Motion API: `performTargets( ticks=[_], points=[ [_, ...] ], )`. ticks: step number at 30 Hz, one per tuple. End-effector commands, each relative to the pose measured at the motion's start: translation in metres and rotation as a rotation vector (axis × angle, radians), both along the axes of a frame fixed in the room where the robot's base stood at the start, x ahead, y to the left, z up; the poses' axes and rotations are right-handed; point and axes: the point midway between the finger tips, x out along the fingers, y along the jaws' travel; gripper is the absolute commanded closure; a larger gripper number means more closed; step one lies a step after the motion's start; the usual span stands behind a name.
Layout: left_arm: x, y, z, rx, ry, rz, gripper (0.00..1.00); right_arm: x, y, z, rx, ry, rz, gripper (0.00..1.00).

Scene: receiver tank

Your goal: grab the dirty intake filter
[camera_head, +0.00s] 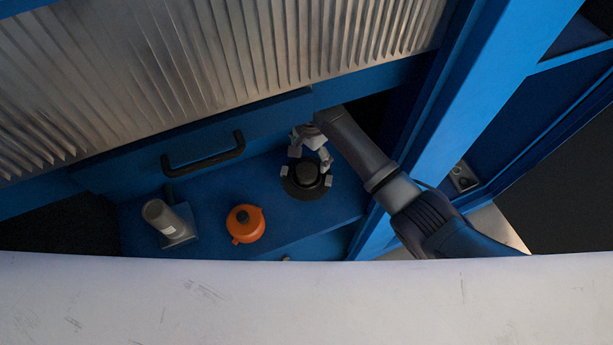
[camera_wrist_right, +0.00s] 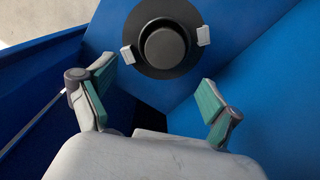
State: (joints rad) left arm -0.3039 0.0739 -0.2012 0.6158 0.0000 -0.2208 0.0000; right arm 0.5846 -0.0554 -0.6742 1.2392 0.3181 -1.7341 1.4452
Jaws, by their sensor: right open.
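A black round part with a raised round knob (camera_head: 307,174) sits on the blue shelf in the head view. It looks like the intake filter, though no label shows. In the right wrist view the black part (camera_wrist_right: 166,47) lies ahead, with a light tab at its edge on each side. My right gripper (camera_head: 310,157) is just behind it and close to it. In the right wrist view my right gripper (camera_wrist_right: 158,78) is open, with teal pads apart and nothing between them. The black part appears beyond the fingertips. My left gripper is not in view.
An orange round part (camera_head: 245,223) and a grey cylinder on a square base (camera_head: 167,221) stand to the left on the blue shelf (camera_head: 285,225). A dark handle (camera_head: 205,155) is behind them. A blue post (camera_head: 465,110) stands right of my arm. A white surface (camera_head: 300,300) fills the front.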

Motion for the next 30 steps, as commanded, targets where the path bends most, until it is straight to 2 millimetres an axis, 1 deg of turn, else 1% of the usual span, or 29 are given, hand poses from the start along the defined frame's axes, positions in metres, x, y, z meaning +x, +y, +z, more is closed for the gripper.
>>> performTargets(
  ticks=[8, 13, 16, 19, 25, 26, 30],
  points=[
    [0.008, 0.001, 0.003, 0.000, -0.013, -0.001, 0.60, -0.001, 0.003, -0.028, -0.003, 0.004, -0.005, 0.10],
    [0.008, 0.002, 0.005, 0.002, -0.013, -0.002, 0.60, -0.002, 0.009, -0.053, -0.004, 0.003, -0.004, 0.10],
    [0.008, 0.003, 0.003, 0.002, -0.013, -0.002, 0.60, -0.002, 0.009, -0.067, -0.003, 0.003, -0.004, 0.10],
    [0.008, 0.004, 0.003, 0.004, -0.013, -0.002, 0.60, -0.002, 0.009, -0.072, -0.001, 0.001, -0.003, 0.10],
    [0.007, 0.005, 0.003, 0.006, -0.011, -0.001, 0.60, -0.002, 0.009, -0.073, -0.001, 0.001, -0.003, 0.10],
    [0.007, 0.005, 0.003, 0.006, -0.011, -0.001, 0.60, -0.002, 0.009, -0.073, -0.001, 0.001, -0.003, 0.12],
    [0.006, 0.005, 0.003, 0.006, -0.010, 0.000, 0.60, -0.002, 0.009, -0.073, -0.001, 0.001, -0.003, 0.35]
  ],
)
